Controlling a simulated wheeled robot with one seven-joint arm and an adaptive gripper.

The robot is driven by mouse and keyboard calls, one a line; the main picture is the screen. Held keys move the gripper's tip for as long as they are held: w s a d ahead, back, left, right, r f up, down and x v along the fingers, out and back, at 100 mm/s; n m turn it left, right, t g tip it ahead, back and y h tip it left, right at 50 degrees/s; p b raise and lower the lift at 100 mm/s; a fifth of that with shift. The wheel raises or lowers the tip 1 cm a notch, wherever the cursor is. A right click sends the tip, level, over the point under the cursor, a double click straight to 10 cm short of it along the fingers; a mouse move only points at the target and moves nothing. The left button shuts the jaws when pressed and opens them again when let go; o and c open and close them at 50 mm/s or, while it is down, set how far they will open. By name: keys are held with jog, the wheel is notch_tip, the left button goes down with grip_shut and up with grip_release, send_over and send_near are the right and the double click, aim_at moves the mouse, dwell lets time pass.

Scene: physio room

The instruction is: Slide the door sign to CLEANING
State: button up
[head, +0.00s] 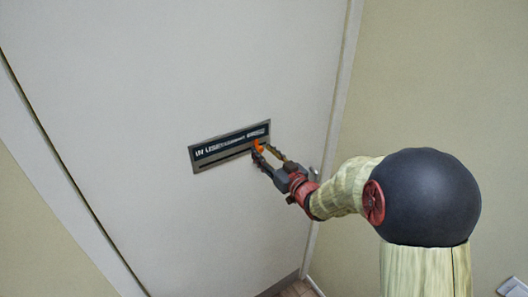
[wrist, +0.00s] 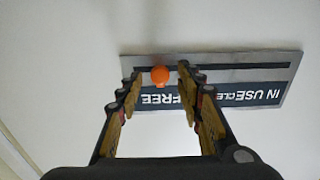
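The door sign (head: 222,146) is a metal plate with a dark text strip and a slot below it, fixed to the pale door. In the wrist view the sign (wrist: 268,95) appears upside down, with IN USE, part of CLEANING, and FREE readable. The orange slider knob (head: 258,146) is at the sign's right end in the head view, by FREE. It also shows in the wrist view (wrist: 160,75). My gripper (head: 267,152) is open at the sign, its fingers (wrist: 158,78) on either side of the knob, with visible gaps. The right finger hides part of CLEANING.
The white door (head: 130,70) is flat and clear around the sign. A door handle (head: 314,174) shows just behind my gripper, near the door's right edge. A beige wall (head: 440,80) is to the right.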

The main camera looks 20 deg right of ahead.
jog(key=shift+w+a, duration=0.1)
jog(key=shift+w, duration=0.1)
jog(key=shift+c, duration=0.7)
jog(key=c, duration=0.8)
grip_shut()
